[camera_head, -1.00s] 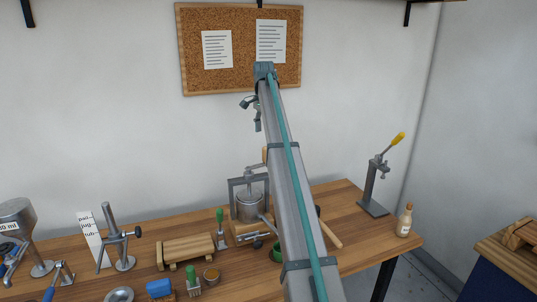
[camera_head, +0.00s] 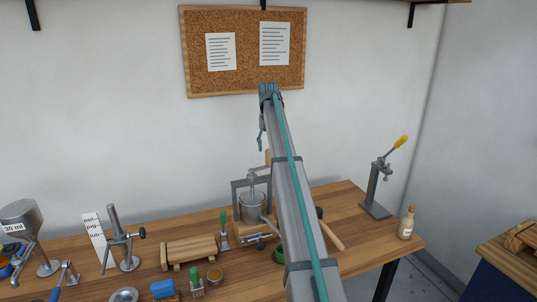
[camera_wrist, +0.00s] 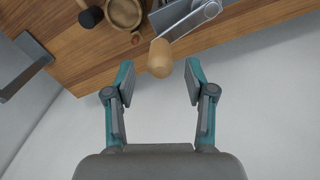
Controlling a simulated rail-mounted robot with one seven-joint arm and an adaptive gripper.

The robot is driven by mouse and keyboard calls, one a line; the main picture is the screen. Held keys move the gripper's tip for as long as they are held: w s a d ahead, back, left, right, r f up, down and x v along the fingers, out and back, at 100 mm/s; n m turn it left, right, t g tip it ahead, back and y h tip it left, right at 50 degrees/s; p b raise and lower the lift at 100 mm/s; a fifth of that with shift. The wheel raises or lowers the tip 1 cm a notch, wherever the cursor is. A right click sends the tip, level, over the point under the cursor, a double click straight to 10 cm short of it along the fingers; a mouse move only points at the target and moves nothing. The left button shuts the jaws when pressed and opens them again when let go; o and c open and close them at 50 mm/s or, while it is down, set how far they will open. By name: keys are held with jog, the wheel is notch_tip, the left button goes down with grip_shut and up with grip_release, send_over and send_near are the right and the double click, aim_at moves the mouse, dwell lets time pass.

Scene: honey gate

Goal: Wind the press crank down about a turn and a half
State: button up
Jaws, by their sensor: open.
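The press (camera_head: 237,192), with a grey frame and a metal cylinder, stands on the bench behind my arm. Its crank has a tan wooden knob (camera_head: 268,157) at the top of the frame, partly hidden by my arm. In the wrist view the crank knob (camera_wrist: 160,60) lies just beyond the fingertips, near the middle of the gap, and the metal crank arm (camera_wrist: 190,18) runs up and right from it. My gripper (camera_wrist: 158,80) is open and empty, with its fingers apart from the knob. In the head view my gripper (camera_head: 261,136) hangs above the press, mostly hidden by my arm.
The wooden bench (camera_head: 340,200) holds a bottle (camera_head: 406,223) and a lever stand (camera_head: 374,187) at right. A wooden block (camera_head: 189,252), a metal post stand (camera_head: 115,240) and a funnel (camera_head: 20,215) stand at left. A corkboard (camera_head: 244,78) hangs behind.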

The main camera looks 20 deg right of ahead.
aim_at(269, 165)
jog(key=shift+f+p, duration=0.55)
jog(key=shift+f, duration=1.8)
grip_shut()
